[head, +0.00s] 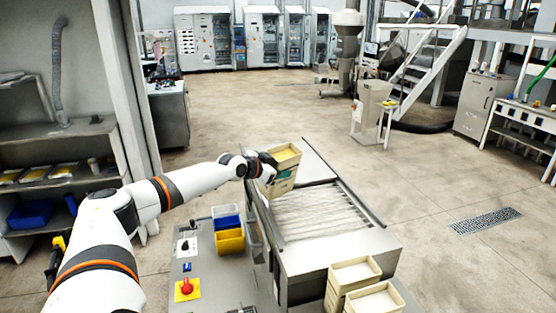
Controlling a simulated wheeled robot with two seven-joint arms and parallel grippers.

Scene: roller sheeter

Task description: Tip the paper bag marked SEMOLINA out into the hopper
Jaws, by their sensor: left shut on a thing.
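My left gripper (264,167) is shut at the left side of a cream, open-topped bag or box (288,165) with yellow contents. The held container looks upright, at the far left end of the roller sheeter (345,255). A greenish patch shows on its front, but no lettering can be read, so I cannot tell whether it is marked SEMOLINA. Whether it rests on the machine or hangs just above it is unclear. No hopper can be clearly made out on the machine; the container and gripper hide part of that end. My right gripper is out of view.
Two cream open-topped containers (355,273) stand at the machine's near right corner. Left of the machine, a grey panel has a red knob (186,287), with yellow (229,242) and blue bins beyond. Shelving stands at left. Open floor lies behind and to the right.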

